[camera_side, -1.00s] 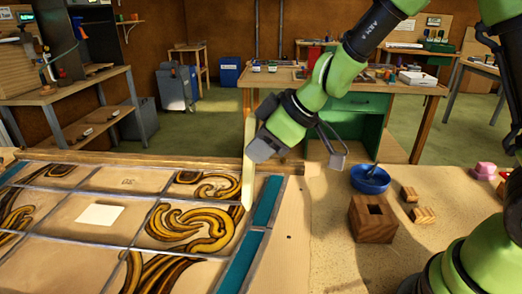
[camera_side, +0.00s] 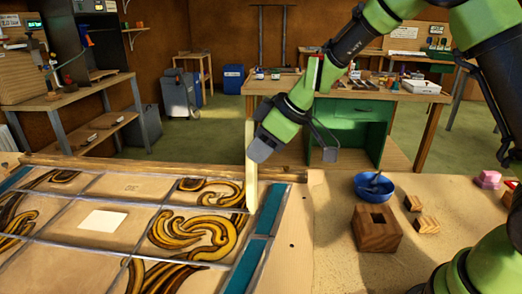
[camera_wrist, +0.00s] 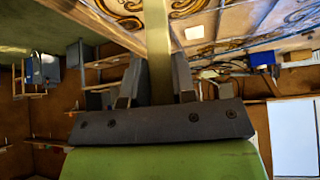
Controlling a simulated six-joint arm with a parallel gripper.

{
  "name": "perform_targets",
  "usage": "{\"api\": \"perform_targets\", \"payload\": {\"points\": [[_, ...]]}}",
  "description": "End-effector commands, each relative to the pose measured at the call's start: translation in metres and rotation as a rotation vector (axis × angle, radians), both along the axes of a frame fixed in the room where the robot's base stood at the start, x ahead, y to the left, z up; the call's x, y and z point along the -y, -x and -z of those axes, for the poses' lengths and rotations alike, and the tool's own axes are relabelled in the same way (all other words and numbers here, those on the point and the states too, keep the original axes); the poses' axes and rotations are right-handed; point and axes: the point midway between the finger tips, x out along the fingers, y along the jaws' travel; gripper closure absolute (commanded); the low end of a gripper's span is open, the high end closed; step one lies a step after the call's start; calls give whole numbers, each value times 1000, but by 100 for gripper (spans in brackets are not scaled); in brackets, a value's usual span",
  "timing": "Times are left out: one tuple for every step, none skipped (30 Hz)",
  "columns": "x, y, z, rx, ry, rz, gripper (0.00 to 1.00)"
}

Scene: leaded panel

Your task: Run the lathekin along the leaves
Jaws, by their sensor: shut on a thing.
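My gripper (camera_side: 255,152) is shut on the lathekin (camera_side: 250,185), a pale flat stick held upright. The lathekin's lower end is at the panel's right side, by the inner edge of the teal border; I cannot tell whether it touches. The leaded panel (camera_side: 95,190) lies flat, with yellow-brown scrolls and grey lead lines between its panes. In the wrist view the lathekin (camera_wrist: 157,45) runs out from between the jaws (camera_wrist: 155,85) toward the panel.
A wooden block with a hole (camera_side: 374,232), a blue bowl (camera_side: 374,186) and small wood blocks (camera_side: 425,224) stand on the bench right of the panel. A white card (camera_side: 103,220) lies on the panel. A wooden strip (camera_side: 150,162) edges the panel's far side.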

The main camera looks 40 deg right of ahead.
Motion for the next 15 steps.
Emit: {"api": "perform_targets", "payload": {"points": [[2, -2, 1, -5, 4, 3, 100], [3, -2, 1, -8, 6, 4, 100], [3, -2, 3, -11, 7, 4, 100], [3, -2, 5, -14, 7, 5, 100], [3, -2, 7, -15, 6, 5, 100], [3, -2, 11, -16, 6, 4, 100], [3, -2, 13, -17, 4, 5, 100], [3, -2, 17, -17, 4, 5, 100], [3, -2, 22, -18, 5, 5, 100], [3, -2, 26, -19, 6, 5, 100], [4, -2, 29, -19, 8, 7, 100], [3, -1, 33, -18, 9, 6, 100], [-2, 1, 31, -15, 8, 2, 100], [-5, 3, 30, -14, 8, 3, 100], [-9, 6, 30, -12, 9, 3, 100]]}}
